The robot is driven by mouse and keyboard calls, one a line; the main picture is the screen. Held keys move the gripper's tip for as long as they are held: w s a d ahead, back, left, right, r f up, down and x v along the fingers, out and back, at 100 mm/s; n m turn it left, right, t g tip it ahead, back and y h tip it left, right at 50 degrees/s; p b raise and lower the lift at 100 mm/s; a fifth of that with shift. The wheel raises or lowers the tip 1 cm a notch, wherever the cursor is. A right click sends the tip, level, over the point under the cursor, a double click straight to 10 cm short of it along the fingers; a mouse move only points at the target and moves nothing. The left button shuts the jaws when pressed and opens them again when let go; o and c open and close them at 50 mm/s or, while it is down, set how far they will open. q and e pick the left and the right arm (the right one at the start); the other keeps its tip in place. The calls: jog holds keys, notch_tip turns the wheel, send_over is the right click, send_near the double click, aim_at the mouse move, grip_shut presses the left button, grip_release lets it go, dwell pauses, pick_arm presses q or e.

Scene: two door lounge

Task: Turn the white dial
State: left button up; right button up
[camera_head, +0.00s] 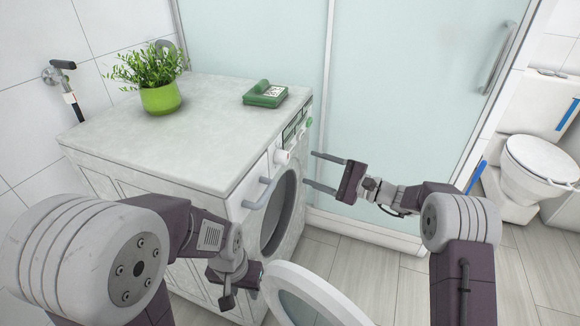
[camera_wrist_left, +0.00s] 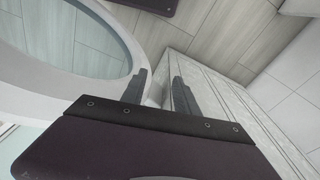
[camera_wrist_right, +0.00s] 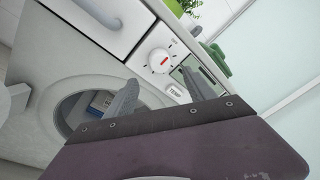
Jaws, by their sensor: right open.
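The white dial (camera_head: 281,157) is on the upper front panel of a washing machine (camera_head: 205,140). In the right wrist view the dial (camera_wrist_right: 160,60) shows a red mark and lies just beyond the fingertips. My right gripper (camera_head: 309,168) is open and empty, in front of the panel to the right of the dial, apart from it. Its fingers (camera_wrist_right: 160,78) frame the dial from below. My left gripper (camera_wrist_left: 160,75) is low by the open round door (camera_head: 318,297). Its fingers are parted somewhat, with something pale between them; I cannot tell whether they grip it.
A grey handle (camera_head: 259,193) sticks out left of the dial. A glass shower panel (camera_head: 405,110) is behind, and a toilet (camera_head: 540,165) is at far right.

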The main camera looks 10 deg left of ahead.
aim_at(288, 160)
jog(key=b+x, duration=0.2)
jog(key=x, duration=0.6)
jog(key=shift+s+f, duration=0.1)
jog(key=shift+w+a, duration=0.2)
jog(key=shift+a, duration=0.2)
jog(key=c, duration=1.4)
